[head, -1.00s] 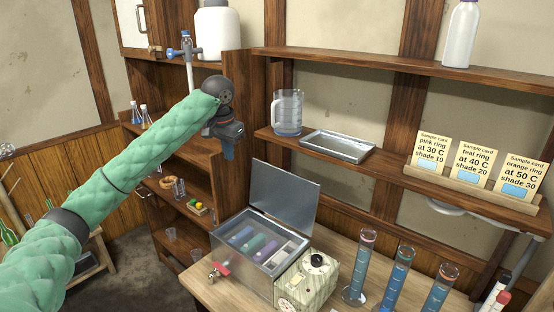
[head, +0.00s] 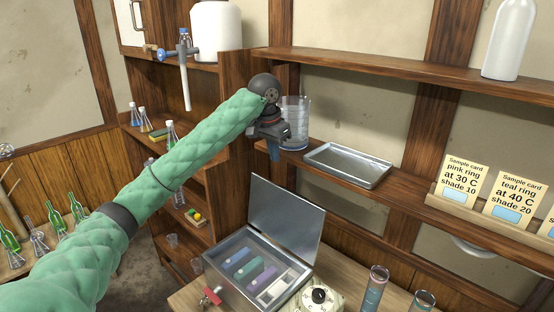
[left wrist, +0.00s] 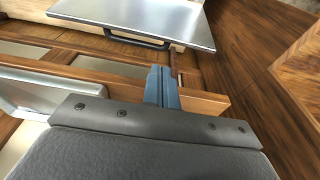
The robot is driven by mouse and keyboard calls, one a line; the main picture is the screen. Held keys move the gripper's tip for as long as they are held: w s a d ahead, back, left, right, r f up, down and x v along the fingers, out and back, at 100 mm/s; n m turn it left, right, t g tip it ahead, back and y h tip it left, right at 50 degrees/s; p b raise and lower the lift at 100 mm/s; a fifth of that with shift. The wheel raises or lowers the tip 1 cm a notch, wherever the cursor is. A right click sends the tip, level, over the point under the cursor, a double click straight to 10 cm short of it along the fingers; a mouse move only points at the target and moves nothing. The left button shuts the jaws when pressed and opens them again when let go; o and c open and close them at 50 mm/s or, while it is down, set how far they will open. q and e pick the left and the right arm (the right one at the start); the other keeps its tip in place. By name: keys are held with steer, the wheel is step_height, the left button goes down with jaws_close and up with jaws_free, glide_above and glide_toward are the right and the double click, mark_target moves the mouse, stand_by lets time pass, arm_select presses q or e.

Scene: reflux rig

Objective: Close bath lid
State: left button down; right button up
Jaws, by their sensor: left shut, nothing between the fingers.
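The metal bath (head: 222,283) stands on the wooden bench with several coloured blocks inside. Its lid (head: 285,218) is open, standing up at the back and leaning away. My left gripper (head: 275,153) is above the lid's upper edge in the head view, with blue fingers pointing down, shut and empty. In the left wrist view, the shut fingers (left wrist: 160,88) show beyond the grey palm. A flat metal panel with a dark handle, seemingly the lid (left wrist: 150,18), is past them, with a gap in the picture. My right gripper is not in view.
A shelf behind holds a glass beaker (head: 295,122) close by my left gripper, and a metal tray (head: 348,165). Measuring cylinders (head: 374,290) and a dial box (head: 318,298) stand right of the bath. Sample cards (head: 461,182) are at right.

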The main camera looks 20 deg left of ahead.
arm_select(q)
step_height(320, 180, down, 9)
steer(key=w+p, duration=0.1)
steer(key=p, duration=0.3)
steer(key=shift+w+d, duration=0.25)
steer(key=shift+w, duration=0.05)
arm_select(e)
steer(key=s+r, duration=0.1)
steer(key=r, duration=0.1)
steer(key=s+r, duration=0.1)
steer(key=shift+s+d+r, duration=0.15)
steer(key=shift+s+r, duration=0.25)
arm_select(q)
steer(key=shift+f, duration=0.1)
